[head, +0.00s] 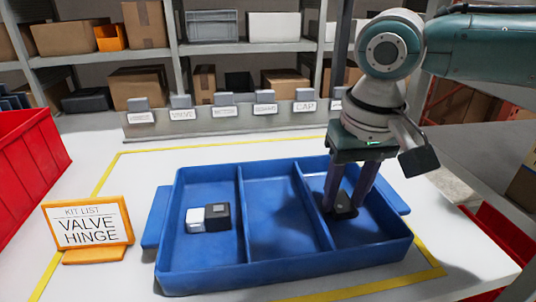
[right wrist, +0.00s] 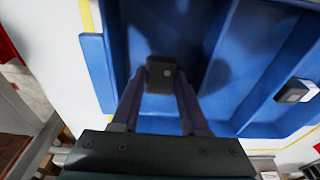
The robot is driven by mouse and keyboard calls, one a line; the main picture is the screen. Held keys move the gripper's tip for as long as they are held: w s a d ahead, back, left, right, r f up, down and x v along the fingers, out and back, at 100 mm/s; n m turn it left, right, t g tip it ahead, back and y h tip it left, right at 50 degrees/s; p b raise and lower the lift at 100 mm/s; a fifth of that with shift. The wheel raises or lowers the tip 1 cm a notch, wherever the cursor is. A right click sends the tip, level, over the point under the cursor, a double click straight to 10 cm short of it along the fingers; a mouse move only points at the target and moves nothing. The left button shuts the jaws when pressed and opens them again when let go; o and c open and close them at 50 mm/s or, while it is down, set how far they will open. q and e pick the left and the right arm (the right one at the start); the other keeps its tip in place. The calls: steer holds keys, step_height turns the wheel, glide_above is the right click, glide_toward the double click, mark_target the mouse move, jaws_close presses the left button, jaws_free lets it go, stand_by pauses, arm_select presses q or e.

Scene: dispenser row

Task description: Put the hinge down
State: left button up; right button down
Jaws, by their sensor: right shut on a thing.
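My right gripper (head: 348,205) is shut on a small dark block, the hinge (head: 346,211), low inside the right compartment of the blue tray (head: 284,273). The kit list sign (head: 87,224) reads VALVE and HINGE. My left gripper is not in view.
A part-white, part-dark block (head: 208,217) lies in the tray's left compartment; the middle compartment is empty. A labelled dispenser row (head: 225,122) stands behind the tray. A red bin (head: 30,160) is at the left. Yellow tape (head: 110,170) borders the white table area.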

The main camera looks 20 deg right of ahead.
mark_target(347, 210)
steer(key=shift+c, duration=2.1)
jaws_free()
step_height(347, 210, up, 12)
steer(key=s+p, duration=0.1)
steer(key=p, duration=0.1)
steer(key=shift+s+a, duration=0.25)
steer(key=shift+s, duration=0.1)
steer(key=shift+r, duration=0.1)
